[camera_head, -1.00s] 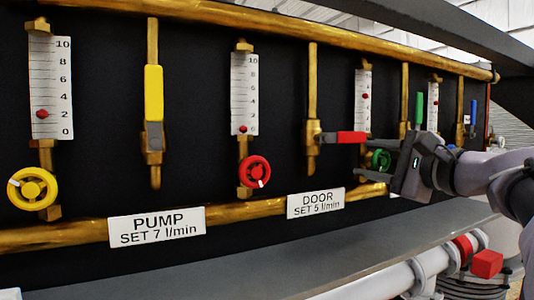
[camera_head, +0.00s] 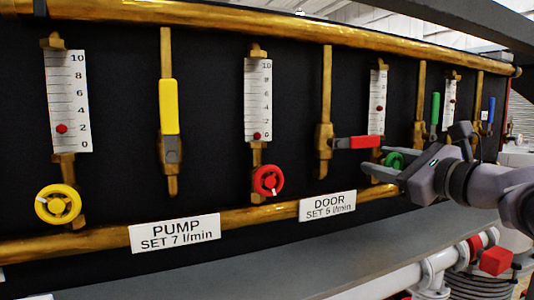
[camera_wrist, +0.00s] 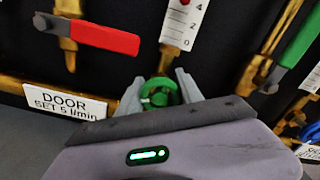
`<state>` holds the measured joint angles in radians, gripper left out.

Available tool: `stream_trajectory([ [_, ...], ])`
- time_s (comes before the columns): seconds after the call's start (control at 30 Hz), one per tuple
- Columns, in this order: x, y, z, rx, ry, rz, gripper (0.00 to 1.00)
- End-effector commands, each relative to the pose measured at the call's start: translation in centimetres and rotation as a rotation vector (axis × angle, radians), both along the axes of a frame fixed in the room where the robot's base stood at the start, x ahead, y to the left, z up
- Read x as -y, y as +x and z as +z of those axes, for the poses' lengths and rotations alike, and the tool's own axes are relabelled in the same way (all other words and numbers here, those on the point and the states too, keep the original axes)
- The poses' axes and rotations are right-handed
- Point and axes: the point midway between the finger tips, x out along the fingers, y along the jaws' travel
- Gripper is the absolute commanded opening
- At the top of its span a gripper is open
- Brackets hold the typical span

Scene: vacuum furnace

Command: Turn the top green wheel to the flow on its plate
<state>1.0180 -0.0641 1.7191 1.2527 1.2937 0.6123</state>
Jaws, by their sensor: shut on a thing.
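The green wheel (camera_head: 394,160) sits under a white flow gauge (camera_head: 378,98) at the right of the black panel. It also shows in the wrist view (camera_wrist: 160,93). My gripper (camera_head: 373,167) comes in from the right and is shut on the wheel, with one grey finger on each side of it in the wrist view (camera_wrist: 160,92). Part of the wheel is hidden by the gripper. The red ball of that gauge is around mid-scale; in the wrist view it lies above the 4 mark. A plate (camera_head: 327,206) reads "DOOR SET 5 l/min".
A red lever (camera_head: 358,142) sticks out level just left of my gripper. A green lever (camera_head: 435,110) stands upright to the right. A red wheel (camera_head: 267,180) and a yellow wheel (camera_head: 58,204) are further left. A brass pipe (camera_head: 260,217) runs below the wheels.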

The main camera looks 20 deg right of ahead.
Motion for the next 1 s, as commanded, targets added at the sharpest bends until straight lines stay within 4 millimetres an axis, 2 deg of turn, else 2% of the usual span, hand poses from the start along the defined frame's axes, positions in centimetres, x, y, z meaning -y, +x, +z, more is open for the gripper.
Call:
stream_trajectory([
  [0.6,0.0,0.0,-0.02,-0.003,0.037,0.0,0.03],
  [0.63,0.0,0.0,-0.02,-0.003,0.036,0.0,0.47],
  [0.7,0.0,0.0,-0.02,-0.003,0.036,0.0,0.61],
  [0.73,0.0,0.0,-0.02,-0.003,0.036,0.0,0.65],
  [1.0,0.01,-0.02,-0.01,-0.003,0.036,0.0,0.65],
])
